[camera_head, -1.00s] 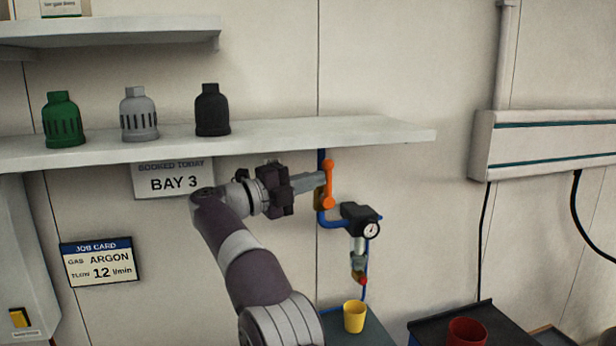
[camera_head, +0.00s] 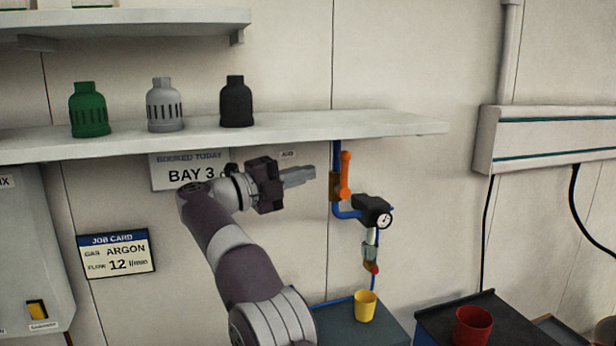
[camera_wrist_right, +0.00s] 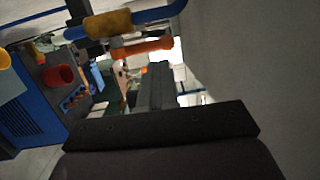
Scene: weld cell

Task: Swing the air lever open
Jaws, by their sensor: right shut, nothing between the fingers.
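The orange air lever (camera_head: 345,175) stands upright on the blue air pipe (camera_head: 337,152) under the wall shelf. It lies along the pipe's vertical run. In the right wrist view the orange lever (camera_wrist_right: 143,48) shows near the top, beside the brass valve body (camera_wrist_right: 107,24). My right gripper (camera_head: 312,173) is shut and empty, pointing right at the lever's height. In the right wrist view the shut fingers (camera_wrist_right: 158,75) show below and right of the lever. My left gripper is not in view.
The shelf (camera_head: 290,130) runs just above my gripper and holds several gas caps. A black regulator with a gauge (camera_head: 384,219) hangs below the lever. A yellow cup (camera_head: 365,306) and a red cup (camera_head: 472,326) stand lower down.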

